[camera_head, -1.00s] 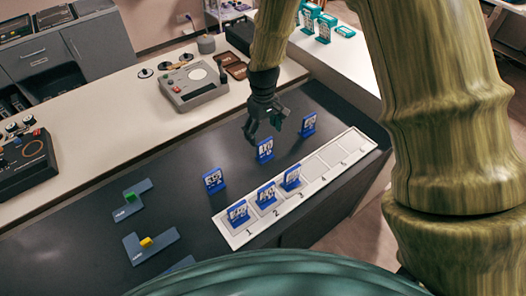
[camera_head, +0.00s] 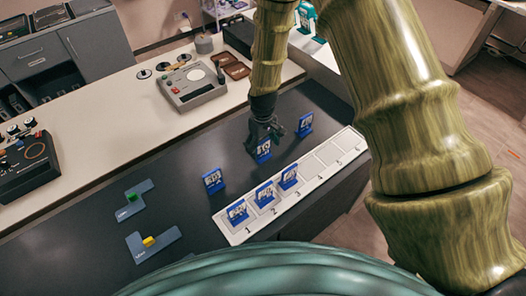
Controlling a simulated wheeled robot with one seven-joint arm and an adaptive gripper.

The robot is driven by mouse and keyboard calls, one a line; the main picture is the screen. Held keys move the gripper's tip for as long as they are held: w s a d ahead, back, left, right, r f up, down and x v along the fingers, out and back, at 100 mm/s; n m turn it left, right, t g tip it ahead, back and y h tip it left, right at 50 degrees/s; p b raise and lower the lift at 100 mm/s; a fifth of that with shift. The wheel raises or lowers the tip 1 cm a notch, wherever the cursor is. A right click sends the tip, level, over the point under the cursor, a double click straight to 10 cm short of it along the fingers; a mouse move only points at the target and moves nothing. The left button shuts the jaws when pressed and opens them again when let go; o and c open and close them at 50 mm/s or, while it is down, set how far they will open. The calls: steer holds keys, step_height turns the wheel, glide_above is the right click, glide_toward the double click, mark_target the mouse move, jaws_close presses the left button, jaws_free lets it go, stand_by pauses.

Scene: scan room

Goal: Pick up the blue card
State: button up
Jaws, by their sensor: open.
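Several blue cards with pale printed faces stand upright. Three are on the dark counter: a left one (camera_head: 213,180), a middle one (camera_head: 263,153) and a right one (camera_head: 305,123). Three more stand in the white numbered tray (camera_head: 232,236): one at slot 1 (camera_head: 237,212), one at slot 2 (camera_head: 265,194) and one at slot 3 (camera_head: 289,177). My gripper (camera_head: 263,145) is open and low over the middle counter card. Its dark fingers hide the card's upper part. I cannot tell whether they touch it.
The tray's far-right slots (camera_head: 336,151) look empty. Two grey-blue angled pieces with a green block (camera_head: 132,196) and a yellow block (camera_head: 149,241) lie on the counter's left. A grey device (camera_head: 193,87) and a black control box (camera_head: 27,165) stand on the pale bench behind.

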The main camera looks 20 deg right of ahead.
mark_target(263, 156)
steer(key=shift+f+p, duration=0.55)
steer(key=shift+f, duration=0.95)
steer(key=c, duration=1.1)
